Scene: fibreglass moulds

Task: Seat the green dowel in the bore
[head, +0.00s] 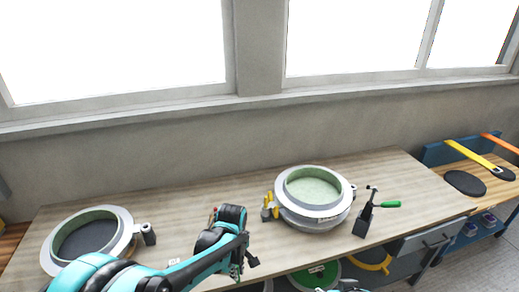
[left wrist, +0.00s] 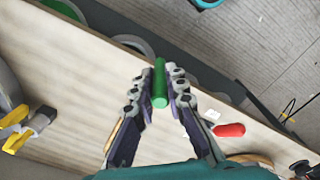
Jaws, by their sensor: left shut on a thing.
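The green dowel (left wrist: 159,84) is a plain rod, seen in the left wrist view between the fingers of my left gripper (left wrist: 160,80), which is shut on it. It is held above the wooden bench (left wrist: 85,75), near the bench's front edge. In the head view my left gripper (head: 240,268) is at the front edge of the bench, with the dowel not clearly visible. I cannot make out the bore for certain in either view. My right gripper is not clearly in view.
A round mould (head: 124,241) with a green inner wall sits at the bench's left. Another mould (head: 340,206) stands right of centre, with yellow clamps (head: 268,207) beside it. A dark holder (head: 362,222) with green-handled tool (head: 390,204) is further right. The middle back is clear.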

